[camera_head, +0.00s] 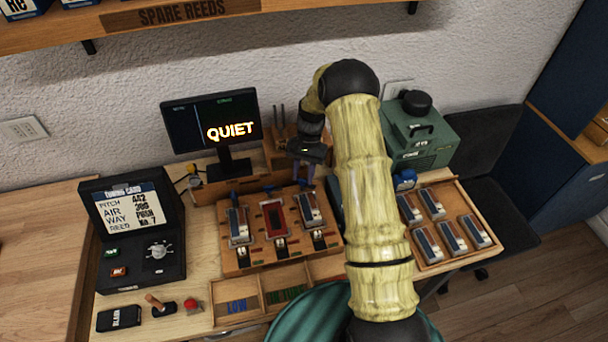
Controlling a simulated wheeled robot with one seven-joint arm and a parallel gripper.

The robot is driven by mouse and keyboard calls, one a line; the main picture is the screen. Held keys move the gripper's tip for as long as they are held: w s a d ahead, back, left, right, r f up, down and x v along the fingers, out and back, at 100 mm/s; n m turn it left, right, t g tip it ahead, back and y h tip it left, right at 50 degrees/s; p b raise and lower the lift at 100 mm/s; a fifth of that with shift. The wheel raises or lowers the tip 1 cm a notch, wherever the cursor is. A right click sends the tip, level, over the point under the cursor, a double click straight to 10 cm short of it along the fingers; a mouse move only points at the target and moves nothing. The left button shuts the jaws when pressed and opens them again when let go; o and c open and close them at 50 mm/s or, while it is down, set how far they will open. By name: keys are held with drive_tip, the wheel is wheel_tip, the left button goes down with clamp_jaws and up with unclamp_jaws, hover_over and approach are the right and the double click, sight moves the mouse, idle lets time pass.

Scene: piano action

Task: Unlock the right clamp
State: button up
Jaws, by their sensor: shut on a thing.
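A wooden block (262,264) on the bench holds three plates in a row: a grey-blue one on the left (238,226), a red one in the middle (274,218) and a grey-blue one on the right (309,210). Small blue parts (269,188) show along its back edge, and small black and white fittings sit at its front, one below each plate. My gripper (304,178) points down at the back right of the block, behind the right plate. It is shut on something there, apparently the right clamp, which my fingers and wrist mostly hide.
A monitor (212,122) reading QUIET stands behind the block. A black tuning case (135,232) is at left, a green machine (418,135) at back right. A wooden tray (462,262) of several plates lies to the right. A shelf (170,22) hangs above.

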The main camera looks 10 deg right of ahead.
drive_tip(key=n+h, duration=0.1)
drive_tip(key=n, duration=0.3)
drive_tip(key=n+h, duration=0.1)
drive_tip(key=n, duration=0.1)
drive_tip(key=shift+w+a+n+g+h+b, duration=0.15)
drive_tip(key=shift+a+n+g+h+b, duration=0.1)
drive_tip(key=shift+n+g+h+b, duration=0.1)
idle(0.3)
drive_tip(key=o, duration=1)
drive_tip(key=shift+r, duration=0.1)
drive_tip(key=b+v, duration=0.2)
drive_tip(key=v, duration=1.5)
drive_tip(key=shift+r, duration=0.15)
